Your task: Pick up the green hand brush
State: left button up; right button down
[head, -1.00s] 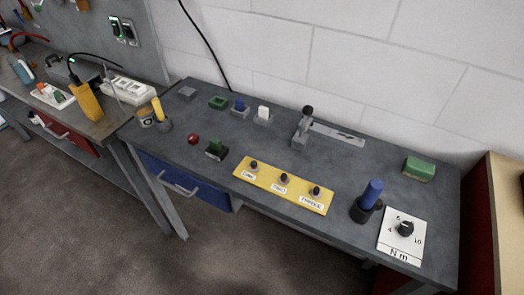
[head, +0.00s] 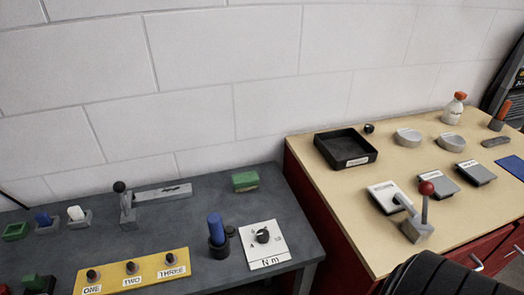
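The green hand brush (head: 245,181) appears to be the green block with a paler underside. It lies at the back right of the grey bench (head: 180,240), near the wall. Nothing is touching it. Neither of my grippers is in view.
A white dial plate (head: 264,244) and a blue-handled tool in a black holder (head: 217,236) stand in front of the brush. A lever with a slotted plate (head: 126,206) is to its left. The beige bench (head: 330,198) at right holds a black tray (head: 345,149). A dark ribbed shape fills the lower right.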

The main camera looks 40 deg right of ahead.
aim_at(249, 180)
jog(key=z, duration=1.1)
